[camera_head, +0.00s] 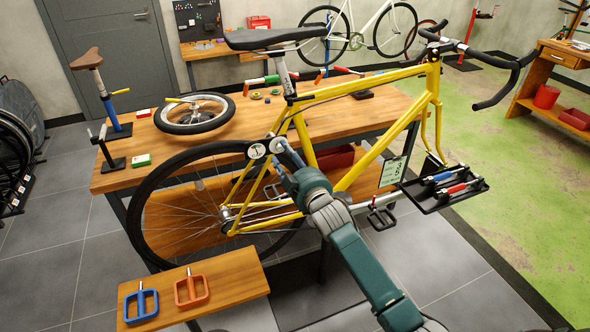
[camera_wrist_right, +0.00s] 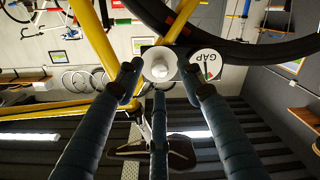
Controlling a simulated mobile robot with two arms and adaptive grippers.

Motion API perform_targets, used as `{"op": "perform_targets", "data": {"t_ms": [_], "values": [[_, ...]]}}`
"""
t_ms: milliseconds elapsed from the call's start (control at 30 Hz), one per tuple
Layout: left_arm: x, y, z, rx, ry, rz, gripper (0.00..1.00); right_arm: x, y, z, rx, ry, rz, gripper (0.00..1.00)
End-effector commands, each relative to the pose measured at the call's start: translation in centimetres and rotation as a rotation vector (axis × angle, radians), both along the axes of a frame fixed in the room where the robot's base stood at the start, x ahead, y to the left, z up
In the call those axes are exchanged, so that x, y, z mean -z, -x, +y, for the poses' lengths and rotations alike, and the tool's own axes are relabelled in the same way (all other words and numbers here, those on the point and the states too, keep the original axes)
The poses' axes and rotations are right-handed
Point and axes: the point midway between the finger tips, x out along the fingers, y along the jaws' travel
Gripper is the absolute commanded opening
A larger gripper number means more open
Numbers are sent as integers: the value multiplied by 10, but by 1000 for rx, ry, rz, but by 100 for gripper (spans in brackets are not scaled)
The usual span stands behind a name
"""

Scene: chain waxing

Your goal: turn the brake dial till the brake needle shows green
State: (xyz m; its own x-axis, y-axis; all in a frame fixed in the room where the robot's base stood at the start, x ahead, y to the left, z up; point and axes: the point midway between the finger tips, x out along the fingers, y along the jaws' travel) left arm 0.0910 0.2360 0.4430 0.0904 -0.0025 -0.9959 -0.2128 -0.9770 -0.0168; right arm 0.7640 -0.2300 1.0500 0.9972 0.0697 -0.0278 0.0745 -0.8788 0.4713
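In the head view the right gripper (camera_head: 284,163) covers part of the dial. My left gripper is not in view.
The yellow bicycle (camera_head: 325,92) stands in front of a wooden workbench (camera_head: 120,178). A low wooden board (camera_head: 238,282) holds a blue and an orange pedal. A black tray (camera_head: 468,190) with tools sits at the right. A loose wheel (camera_head: 194,113) lies on the bench.

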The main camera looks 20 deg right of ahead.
Motion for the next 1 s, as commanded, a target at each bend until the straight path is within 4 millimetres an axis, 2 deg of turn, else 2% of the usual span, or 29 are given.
{"op": "perform_targets", "data": {"t_ms": [200,433,600,1000], "values": [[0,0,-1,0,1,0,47,0,47,-2,-1,0,2,38],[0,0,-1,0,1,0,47,-1,82,-4,-1,0,2,38],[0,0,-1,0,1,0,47,-2,90,-5,-1,0,2,38],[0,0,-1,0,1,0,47,-2,90,-5,-1,0,2,38]]}}
